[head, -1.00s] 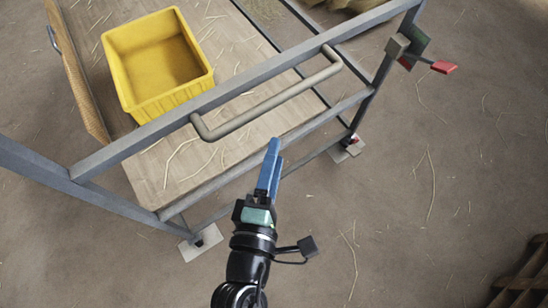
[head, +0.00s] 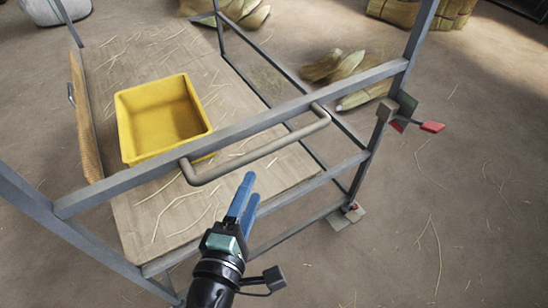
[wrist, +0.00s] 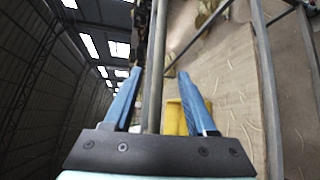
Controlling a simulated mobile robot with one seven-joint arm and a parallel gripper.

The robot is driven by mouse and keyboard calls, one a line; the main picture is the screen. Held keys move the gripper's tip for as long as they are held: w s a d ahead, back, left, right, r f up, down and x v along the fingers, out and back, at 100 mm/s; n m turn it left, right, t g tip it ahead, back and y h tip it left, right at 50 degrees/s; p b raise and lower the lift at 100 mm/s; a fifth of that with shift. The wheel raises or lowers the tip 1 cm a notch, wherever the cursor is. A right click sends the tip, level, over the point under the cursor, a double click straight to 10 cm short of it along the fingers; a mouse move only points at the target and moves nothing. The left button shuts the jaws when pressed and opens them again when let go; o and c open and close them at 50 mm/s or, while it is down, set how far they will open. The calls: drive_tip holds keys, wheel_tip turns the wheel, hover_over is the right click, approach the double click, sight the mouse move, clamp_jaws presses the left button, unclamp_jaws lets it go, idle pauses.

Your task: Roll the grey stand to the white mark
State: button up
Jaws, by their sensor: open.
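The grey stand (head: 300,110) is a metal frame with a wooden deck. A grey-brown bar handle (head: 255,150) runs along its near rail. My gripper (head: 246,192) is open, with blue fingers pointing at the handle from the near side. In the wrist view, a long bar that looks like the handle (wrist: 156,60) runs between the spread fingers of my gripper (wrist: 159,74). The fingers are not closed on it; I cannot tell whether they touch it. I do not make out a white floor mark; pale plates (head: 347,217) show at the stand's right foot.
A yellow crate (head: 160,118) sits on the straw-strewn deck. A wooden board (head: 86,120) stands along its left side. A red-tipped lever (head: 430,127) sticks out at the right post. Sheaves (head: 350,75) lie behind the stand. The floor at right is mostly clear.

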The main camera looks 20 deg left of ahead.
sight(266, 154)
drive_tip(key=w, duration=0.4)
drive_tip(key=w+a+f+p, duration=0.1)
drive_tip(key=w, duration=0.7)
drive_tip(key=shift+w+a+f+p, duration=0.25)
drive_tip(key=shift+w+f+p, duration=0.05)
drive_tip(key=shift+f+p, duration=0.05)
clamp_jaws()
idle(0.9)
